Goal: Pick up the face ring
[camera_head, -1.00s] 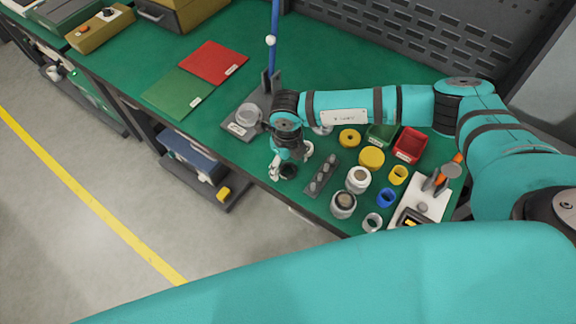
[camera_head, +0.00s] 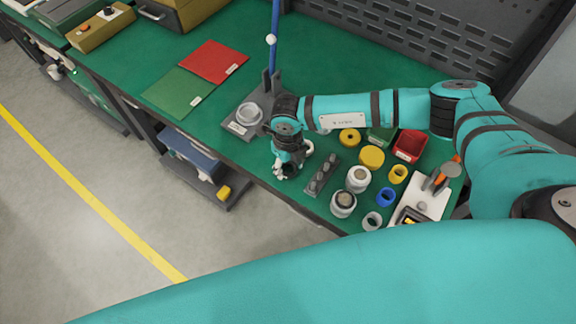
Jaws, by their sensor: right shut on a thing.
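My right gripper (camera_head: 294,163) reaches down over the green bench top near its front edge, its arm coming in from the right. It is shut on a small dark ring (camera_head: 291,171), which looks like the face ring. The ring is low, close to the bench; whether it touches the surface I cannot tell. The fingers and wrist cover part of it. My left gripper is not in view.
A grey stand (camera_head: 232,126) holding a clear ring is left of the gripper. A grey block with several studs (camera_head: 322,174), white-and-grey cylinders (camera_head: 343,204), yellow rings (camera_head: 372,157) and a red bin (camera_head: 411,146) are right. Red and green mats (camera_head: 179,92) lie at left.

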